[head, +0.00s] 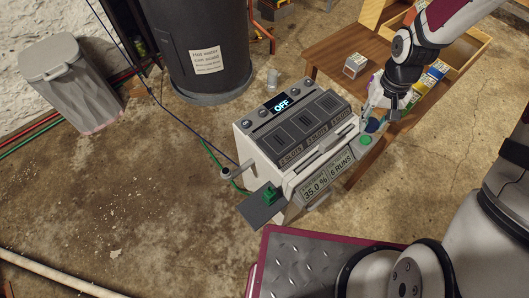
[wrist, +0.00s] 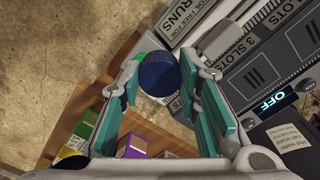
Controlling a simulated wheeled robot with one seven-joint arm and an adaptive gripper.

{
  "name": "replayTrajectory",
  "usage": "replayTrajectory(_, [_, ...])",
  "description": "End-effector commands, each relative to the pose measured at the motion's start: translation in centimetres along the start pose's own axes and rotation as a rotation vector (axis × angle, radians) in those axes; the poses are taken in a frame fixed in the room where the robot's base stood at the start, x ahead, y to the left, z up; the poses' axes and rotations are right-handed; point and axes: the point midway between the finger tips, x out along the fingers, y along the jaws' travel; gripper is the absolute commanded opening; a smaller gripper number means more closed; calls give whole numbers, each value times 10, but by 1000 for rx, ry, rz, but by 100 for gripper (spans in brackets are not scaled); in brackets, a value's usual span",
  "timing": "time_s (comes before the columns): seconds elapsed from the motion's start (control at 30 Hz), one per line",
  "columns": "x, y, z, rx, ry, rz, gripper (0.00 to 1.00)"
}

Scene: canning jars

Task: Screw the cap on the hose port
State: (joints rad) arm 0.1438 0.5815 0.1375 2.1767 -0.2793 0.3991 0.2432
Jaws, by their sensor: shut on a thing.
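A round dark blue cap (wrist: 160,74) sits between the fingertips of my gripper (wrist: 161,66) in the wrist view, and the fingers are closed on its sides. In the head view my gripper (head: 379,114) is at the right end of the grey-white machine (head: 255,150), with the blue cap (head: 372,125) at its tips. A round green part (head: 365,140) lies just below the cap on the machine. I cannot tell whether the cap touches the machine. A short grey stub (head: 227,172) sticks out at the machine's left; I cannot tell whether it is the hose port.
A wooden table (head: 335,52) with small boxes (head: 355,65) and a wooden tray stands behind my gripper. A dark tank (head: 208,40) with a label and a grey bin (head: 68,85) stand at the left. A green item (head: 270,195) sits on the machine's front ledge.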

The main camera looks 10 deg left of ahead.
Motion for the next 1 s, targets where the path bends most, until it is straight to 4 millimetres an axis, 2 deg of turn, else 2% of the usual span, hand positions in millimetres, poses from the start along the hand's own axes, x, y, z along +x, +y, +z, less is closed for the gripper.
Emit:
replayTrajectory(0.03, [3,0,-9,0,6,1,19])
replayTrajectory(0.17, [-4,-7,-15,-18,4,-5,19])
replayTrajectory(0.37, [-9,-39,-19,-92,4,-19,19])
replayTrajectory(0.57, [3,-120,-16,-315,1,-25,19])
replayTrajectory(0.73, [25,-203,-1,-555,3,-21,19])
replayTrajectory(0.87, [46,-266,22,-736,6,-20,19])
replayTrajectory(1.0, [68,-325,57,-918,9,-22,19])
